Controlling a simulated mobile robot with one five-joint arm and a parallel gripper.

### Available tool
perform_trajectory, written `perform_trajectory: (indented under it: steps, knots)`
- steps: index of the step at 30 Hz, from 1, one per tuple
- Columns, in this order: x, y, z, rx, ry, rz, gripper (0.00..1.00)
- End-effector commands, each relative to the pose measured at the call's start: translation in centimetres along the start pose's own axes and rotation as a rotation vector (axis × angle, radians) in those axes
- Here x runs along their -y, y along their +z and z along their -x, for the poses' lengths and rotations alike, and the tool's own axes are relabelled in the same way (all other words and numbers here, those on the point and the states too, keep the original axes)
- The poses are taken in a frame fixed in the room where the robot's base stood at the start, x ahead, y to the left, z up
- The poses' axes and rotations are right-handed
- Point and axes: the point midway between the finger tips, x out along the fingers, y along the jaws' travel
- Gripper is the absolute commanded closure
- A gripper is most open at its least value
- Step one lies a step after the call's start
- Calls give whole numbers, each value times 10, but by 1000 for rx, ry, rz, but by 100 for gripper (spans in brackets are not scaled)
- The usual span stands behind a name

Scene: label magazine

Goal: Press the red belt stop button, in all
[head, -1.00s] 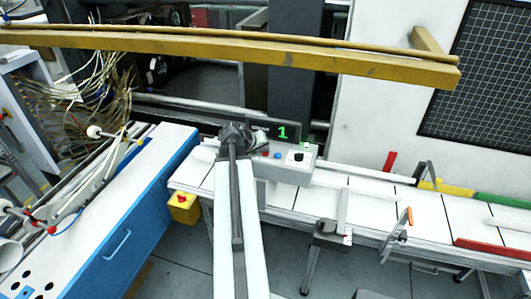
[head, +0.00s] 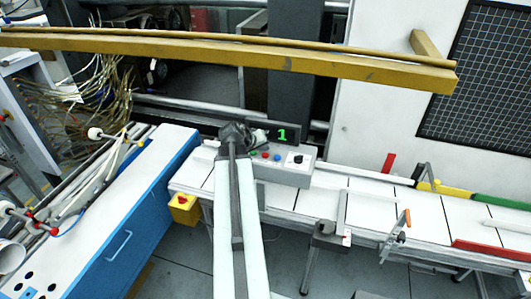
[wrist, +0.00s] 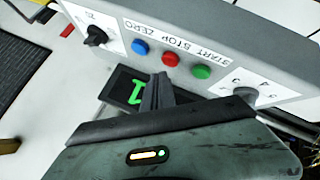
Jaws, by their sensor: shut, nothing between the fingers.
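A grey control box (head: 285,168) carries a row of buttons and a black dial. In the wrist view its red button (wrist: 170,57) sits between a blue button (wrist: 140,46) and a green button (wrist: 201,71), beside upside-down START STOP ZERO lettering. The red button also shows small in the head view (head: 265,155). My gripper (wrist: 161,78) is shut and empty, its dark fingertips just below the red button in the wrist picture. I cannot tell whether they touch it. In the head view my gripper is at the box's left end, largely hidden by my arm.
A dark display (head: 284,134) behind the box reads a green 1. A yellow box (head: 184,208) with a red button hangs at the conveyor's left end. The white conveyor (head: 370,205) runs right. A blue-sided cabinet (head: 130,230) stands left.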

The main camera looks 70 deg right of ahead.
Motion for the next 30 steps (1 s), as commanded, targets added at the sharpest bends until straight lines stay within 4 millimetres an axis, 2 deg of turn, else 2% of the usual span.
perform_trajectory:
  steps: [7,21,30]
  knots:
    - [-2,-3,4,0,0,0,100]
    - [-26,-26,36,0,0,0,100]
    - [-25,-25,35,0,0,0,100]
